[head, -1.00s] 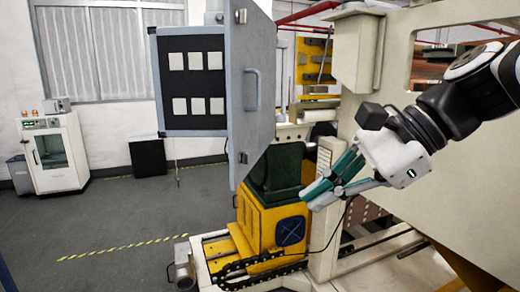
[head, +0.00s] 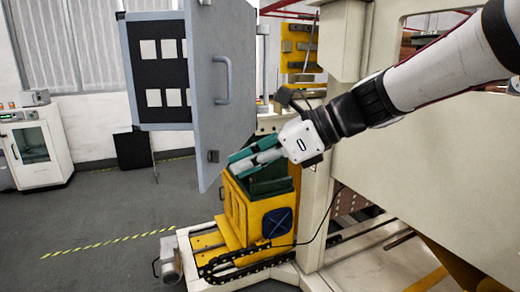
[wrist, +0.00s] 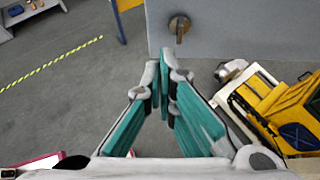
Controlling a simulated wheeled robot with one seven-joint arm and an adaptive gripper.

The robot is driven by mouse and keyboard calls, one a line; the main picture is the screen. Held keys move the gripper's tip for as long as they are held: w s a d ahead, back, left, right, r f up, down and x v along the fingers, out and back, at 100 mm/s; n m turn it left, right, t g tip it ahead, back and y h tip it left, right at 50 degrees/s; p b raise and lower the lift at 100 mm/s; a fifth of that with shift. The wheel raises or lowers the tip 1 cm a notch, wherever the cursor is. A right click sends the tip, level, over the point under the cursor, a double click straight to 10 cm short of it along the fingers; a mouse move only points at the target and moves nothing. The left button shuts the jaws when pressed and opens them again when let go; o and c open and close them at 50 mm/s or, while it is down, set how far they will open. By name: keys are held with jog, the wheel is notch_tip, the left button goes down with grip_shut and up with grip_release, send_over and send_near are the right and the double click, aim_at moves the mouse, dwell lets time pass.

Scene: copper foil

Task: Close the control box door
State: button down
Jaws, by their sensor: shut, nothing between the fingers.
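The control box door (head: 222,95) is a grey panel with a bar handle (head: 222,80) and a small latch (head: 213,156) low on its face. It stands swung open beside the box's black inner panel with white squares (head: 160,70). My gripper (head: 236,168) is shut and empty, its green-sided fingers pointing left near the door's lower edge. In the wrist view my fingertips (wrist: 168,56) meet just below the door's grey face (wrist: 240,28), near a round metal latch (wrist: 179,25). Whether they touch the door I cannot tell.
A yellow machine base (head: 262,218) with a cable chain stands below my gripper. A large cream machine panel (head: 420,150) fills the right. A white cabinet (head: 35,145) stands at the far left. The grey floor (head: 100,205) to the left is open.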

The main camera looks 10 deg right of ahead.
jog(key=shift+w+a+r, duration=0.1)
jog(key=shift+w+a, duration=0.25)
jog(key=shift+a, duration=0.55)
jog(key=shift+w+a, duration=0.3)
jog(key=shift+a, duration=0.6)
